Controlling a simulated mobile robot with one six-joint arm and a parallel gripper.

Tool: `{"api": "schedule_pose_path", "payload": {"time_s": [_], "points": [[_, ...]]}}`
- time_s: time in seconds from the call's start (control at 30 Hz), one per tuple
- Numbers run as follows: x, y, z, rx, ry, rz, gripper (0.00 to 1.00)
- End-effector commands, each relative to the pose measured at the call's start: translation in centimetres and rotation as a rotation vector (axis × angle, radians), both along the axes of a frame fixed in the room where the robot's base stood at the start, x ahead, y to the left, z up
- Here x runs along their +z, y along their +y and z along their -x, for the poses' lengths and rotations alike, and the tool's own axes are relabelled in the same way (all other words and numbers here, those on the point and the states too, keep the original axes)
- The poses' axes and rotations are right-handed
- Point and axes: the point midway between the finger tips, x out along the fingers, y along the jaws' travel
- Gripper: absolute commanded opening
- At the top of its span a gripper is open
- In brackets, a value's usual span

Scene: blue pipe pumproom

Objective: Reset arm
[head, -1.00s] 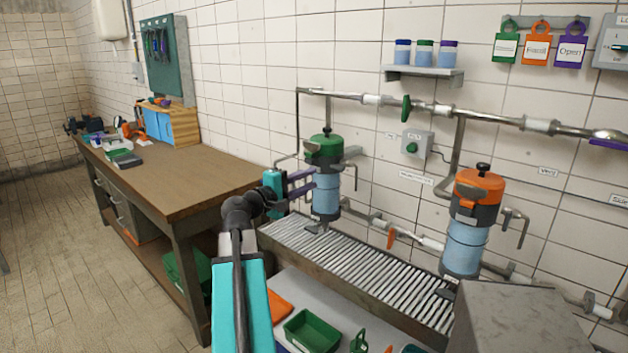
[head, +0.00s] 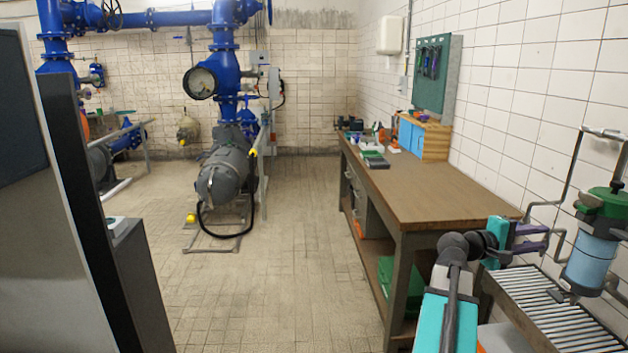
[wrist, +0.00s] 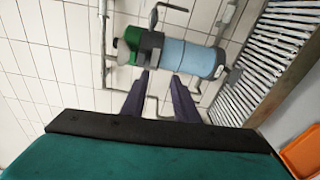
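My gripper (head: 540,238) is at the lower right of the head view, left of a canister with a green top and a light blue body (head: 595,245). In the wrist view its two purple fingers (wrist: 159,92) are apart with nothing between them, so it is open. The same green-topped canister (wrist: 185,55) shows just beyond the fingertips there, tilted by the camera angle. The fingers look clear of it. My arm reaches out beside the workbench's near end.
A wooden workbench (head: 430,190) runs along the right wall with tools and a blue-doored box (head: 412,135). A metal drain grate (head: 545,310) lies below the canister. A grey pump (head: 225,175) with blue pipes stands at the back. The tiled floor between is clear. A dark panel (head: 85,200) stands at left.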

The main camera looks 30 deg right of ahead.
Motion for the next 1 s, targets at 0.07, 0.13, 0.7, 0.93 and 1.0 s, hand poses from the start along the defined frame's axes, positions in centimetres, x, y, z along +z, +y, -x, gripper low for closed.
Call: {"api": "schedule_pose_path", "payload": {"time_s": [0.07,0.13,0.7,0.93,1.0], "points": [[-2.2,0.9,-3.4,0.047,0.018,-0.026,0.27],[-4.2,1.7,-6.0,0.083,0.034,-0.048,0.27],[-23.4,13.7,-22.8,0.36,0.11,-0.306,0.27],[-31.8,20.6,-26.5,0.44,0.125,-0.439,0.27],[-34.4,22.9,-27.2,0.461,0.13,-0.482,0.27]]}}
